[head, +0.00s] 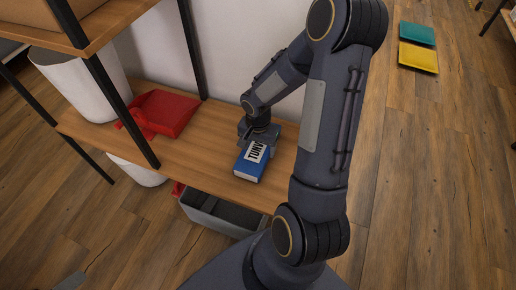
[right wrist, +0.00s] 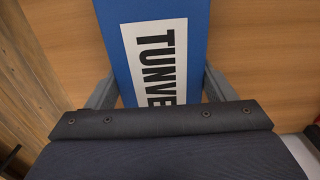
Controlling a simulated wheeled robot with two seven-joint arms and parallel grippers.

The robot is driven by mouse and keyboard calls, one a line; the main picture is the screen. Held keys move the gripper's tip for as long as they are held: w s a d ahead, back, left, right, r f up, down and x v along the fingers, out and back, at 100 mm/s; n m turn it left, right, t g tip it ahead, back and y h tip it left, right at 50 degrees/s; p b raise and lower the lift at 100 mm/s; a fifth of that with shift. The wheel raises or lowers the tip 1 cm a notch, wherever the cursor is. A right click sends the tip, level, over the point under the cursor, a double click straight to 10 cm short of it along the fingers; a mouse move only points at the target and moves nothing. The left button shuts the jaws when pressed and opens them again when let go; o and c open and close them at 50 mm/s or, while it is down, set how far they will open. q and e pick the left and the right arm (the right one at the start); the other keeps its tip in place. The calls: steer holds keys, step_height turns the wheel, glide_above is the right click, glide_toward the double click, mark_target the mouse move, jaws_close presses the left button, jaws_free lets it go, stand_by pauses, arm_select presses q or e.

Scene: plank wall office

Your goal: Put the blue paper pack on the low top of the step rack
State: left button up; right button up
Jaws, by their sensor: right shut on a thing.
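The blue paper pack (head: 249,168) has a white label with black letters. It is at the low wooden top (head: 205,160) of the step rack, near its right end; I cannot tell whether it touches the board. My right gripper (head: 258,137) is shut on the pack, with a finger on each side of it. In the right wrist view the pack (right wrist: 122,40) lies between the two fingers (right wrist: 158,92), with wood behind it. My left gripper is not in view.
The rack's higher shelf (head: 110,22) and dark posts rise at the left. A grey crate (head: 215,213) sits below.

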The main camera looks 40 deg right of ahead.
steer(key=shift+f, duration=0.25)
steer(key=shift+f, duration=0.1)
steer(key=shift+f, duration=0.15)
steer(key=o, duration=1.3)
